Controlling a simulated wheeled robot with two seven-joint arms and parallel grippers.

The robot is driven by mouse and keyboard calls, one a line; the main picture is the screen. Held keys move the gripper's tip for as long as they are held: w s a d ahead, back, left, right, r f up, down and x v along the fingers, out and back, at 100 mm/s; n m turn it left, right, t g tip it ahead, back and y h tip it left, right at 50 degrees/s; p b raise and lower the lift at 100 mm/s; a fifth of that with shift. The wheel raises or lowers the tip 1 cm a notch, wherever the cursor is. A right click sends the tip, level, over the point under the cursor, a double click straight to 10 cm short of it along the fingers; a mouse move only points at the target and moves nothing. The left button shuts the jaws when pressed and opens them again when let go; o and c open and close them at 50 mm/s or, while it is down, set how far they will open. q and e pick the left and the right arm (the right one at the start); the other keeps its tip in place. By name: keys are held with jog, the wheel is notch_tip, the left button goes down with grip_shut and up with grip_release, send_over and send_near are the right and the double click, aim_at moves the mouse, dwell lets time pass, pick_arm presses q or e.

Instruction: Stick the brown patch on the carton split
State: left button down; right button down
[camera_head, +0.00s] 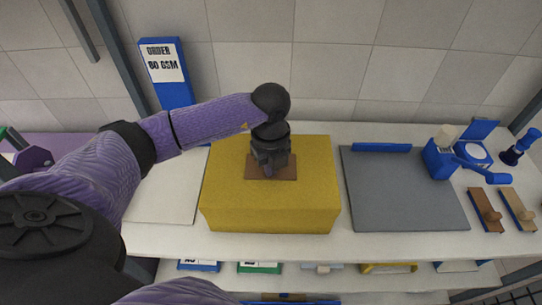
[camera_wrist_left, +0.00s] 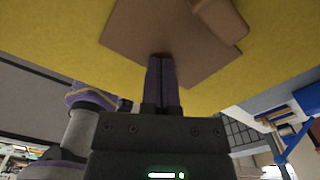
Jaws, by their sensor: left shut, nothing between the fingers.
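The yellow carton (camera_head: 225,205) stands in the middle of the white counter. The brown patch (camera_head: 287,174) lies on the carton's top face, and it also shows in the left wrist view (camera_wrist_left: 135,35) with a lighter brown raised block (camera_wrist_left: 222,16) on it. My left gripper (camera_head: 268,172) is over the patch, pointing down. In the left wrist view its fingers (camera_wrist_left: 161,62) are together and empty, with their tips at the patch, beside the raised block; I cannot tell whether they touch it. No split shows on the carton. My right gripper is not in view.
A grey mat (camera_head: 405,200) with a blue bar (camera_head: 381,148) lies to the right. Beyond it are a blue device (camera_head: 440,158), two wooden-handled blocks (camera_head: 486,208) and a blue stamp-like tool (camera_head: 518,148). A blue sign (camera_head: 172,85) stands behind, left of the carton.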

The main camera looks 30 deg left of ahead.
pick_arm(q)
notch_tip(320, 180, up, 7)
jog(key=p, duration=0.6)
jog(key=shift+r+p, duration=0.15)
jog(key=shift+p, duration=0.15)
